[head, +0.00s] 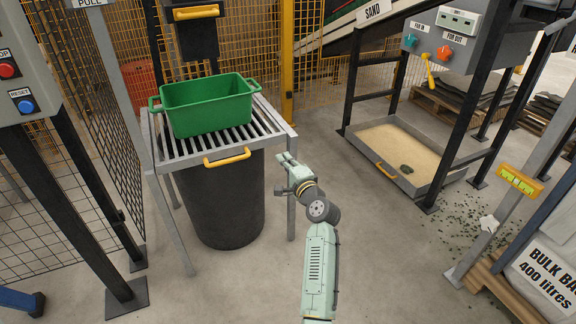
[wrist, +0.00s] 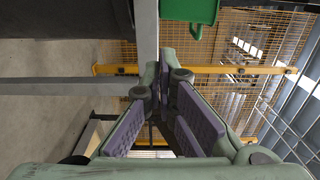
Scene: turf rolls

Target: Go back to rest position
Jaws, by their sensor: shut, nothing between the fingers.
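My gripper (head: 280,172) is in the middle of the head view, at the end of my pale green arm, which reaches up from the bottom edge. It looks to be close to the right front leg of the slatted metal stand; I cannot tell the exact gap. In the wrist view my gripper (wrist: 160,72) has its fingertips together, with purple pads on the inner faces and nothing between them. A grey metal post runs up the picture just beyond the tips.
A green tub (head: 208,104) sits on the slatted stand (head: 228,136), above a dark bin (head: 218,200). A sand tray (head: 400,150) lies at the right, below a control box (head: 440,38). Yellow mesh fencing (head: 320,65) closes the back.

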